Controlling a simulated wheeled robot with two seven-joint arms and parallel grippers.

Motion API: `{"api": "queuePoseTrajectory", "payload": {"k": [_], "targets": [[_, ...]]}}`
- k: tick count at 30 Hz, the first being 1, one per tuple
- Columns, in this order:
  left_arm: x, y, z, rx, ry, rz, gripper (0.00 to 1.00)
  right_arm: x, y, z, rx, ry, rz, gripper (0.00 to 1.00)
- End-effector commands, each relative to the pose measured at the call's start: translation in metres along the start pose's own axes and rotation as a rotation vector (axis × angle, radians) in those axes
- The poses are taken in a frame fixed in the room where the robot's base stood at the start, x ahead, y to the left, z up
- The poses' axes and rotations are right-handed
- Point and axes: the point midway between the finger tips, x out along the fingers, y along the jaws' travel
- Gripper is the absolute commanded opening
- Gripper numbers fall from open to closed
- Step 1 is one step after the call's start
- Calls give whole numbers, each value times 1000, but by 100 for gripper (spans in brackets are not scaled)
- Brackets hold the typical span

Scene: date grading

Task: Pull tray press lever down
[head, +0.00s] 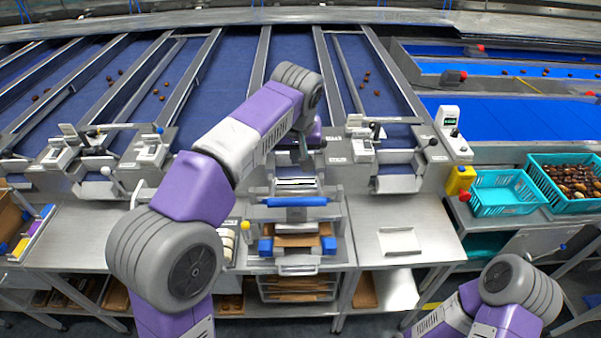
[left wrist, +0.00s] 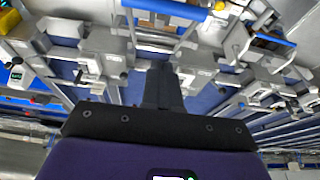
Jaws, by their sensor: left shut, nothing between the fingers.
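The tray press (head: 340,228) stands at the middle of the metal bench, with a blue horizontal bar (head: 297,201) across its front. A brown tray (head: 297,241) sits low in it between blue blocks. A small lever with a yellow knob (head: 245,226) stands at its left side. The blue bar also shows at the top of the left wrist view (left wrist: 165,10). My left gripper (head: 304,152) is above and behind the blue bar, apart from it; in the left wrist view its dark fingers (left wrist: 162,85) are together and empty. My right gripper is out of view.
Metal gate units with ball-ended levers (head: 430,143) line the blue sorting lanes behind the bench. A teal crate (head: 505,208) and a crate of dates (head: 585,163) stand at right. Bare bench (head: 415,215) lies right of the press.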

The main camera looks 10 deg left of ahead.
Motion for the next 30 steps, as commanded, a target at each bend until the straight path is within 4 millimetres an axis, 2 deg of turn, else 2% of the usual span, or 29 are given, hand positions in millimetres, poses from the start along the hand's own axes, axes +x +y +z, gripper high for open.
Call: {"api": "queuePoseTrajectory", "payload": {"k": [9,13,17,27,30], "targets": [[1,0,1,0,-2,0,0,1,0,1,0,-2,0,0],[10,0,1,0,-4,-2,0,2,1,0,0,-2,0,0],[30,0,2,0,-6,-3,0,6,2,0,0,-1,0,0],[104,-1,2,0,-7,-4,0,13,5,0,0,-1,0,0],[112,0,12,3,-3,0,0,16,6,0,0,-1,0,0]]}}
